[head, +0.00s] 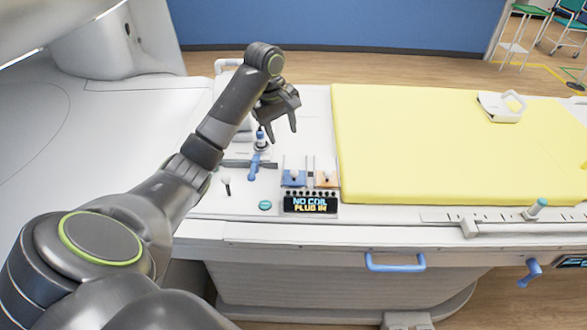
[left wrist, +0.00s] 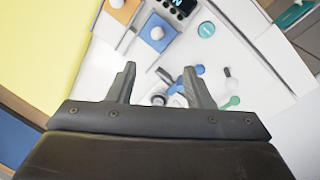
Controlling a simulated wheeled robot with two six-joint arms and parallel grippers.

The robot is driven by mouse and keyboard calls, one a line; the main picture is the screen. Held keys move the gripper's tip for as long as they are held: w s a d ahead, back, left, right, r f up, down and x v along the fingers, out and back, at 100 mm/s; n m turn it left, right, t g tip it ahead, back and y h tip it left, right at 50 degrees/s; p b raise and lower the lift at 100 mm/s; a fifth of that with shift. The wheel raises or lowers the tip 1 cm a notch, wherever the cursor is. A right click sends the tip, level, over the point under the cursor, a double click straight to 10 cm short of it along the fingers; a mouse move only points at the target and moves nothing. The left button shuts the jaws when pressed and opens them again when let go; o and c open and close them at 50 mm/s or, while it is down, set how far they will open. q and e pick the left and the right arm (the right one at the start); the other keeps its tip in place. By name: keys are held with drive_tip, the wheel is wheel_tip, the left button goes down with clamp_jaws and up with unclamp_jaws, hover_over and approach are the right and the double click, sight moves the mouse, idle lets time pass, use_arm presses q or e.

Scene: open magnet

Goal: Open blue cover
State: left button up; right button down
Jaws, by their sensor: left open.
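My left gripper (head: 280,125) is open and empty above the panel, behind and slightly left of the blue cover, fingers pointing down. In the left wrist view its two fingers (left wrist: 158,78) are spread, with nothing between them touching. My right gripper is not in view.
An orange cover (head: 326,179) sits just right of the blue one. A display (head: 311,204) reading "NO COIL PLUG IN" is in front. The yellow mat (head: 440,150) lies to the right.

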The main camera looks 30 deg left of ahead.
use_arm(q)
drive_tip(key=b, duration=0.6)
approach(293, 170)
drive_tip(key=f+p, duration=0.1)
drive_tip(key=f, duration=0.2)
drive_tip(key=w+f, duration=0.1)
drive_tip(key=f, duration=0.2)
drive_tip(key=f+p, duration=0.1)
drive_tip(key=f, duration=0.2)
drive_tip(key=shift+w+d+f+p, duration=0.15)
drive_tip(key=shift+w+d+p, duration=0.15)
drive_tip(key=shift+d, duration=0.1)
clamp_jaws()
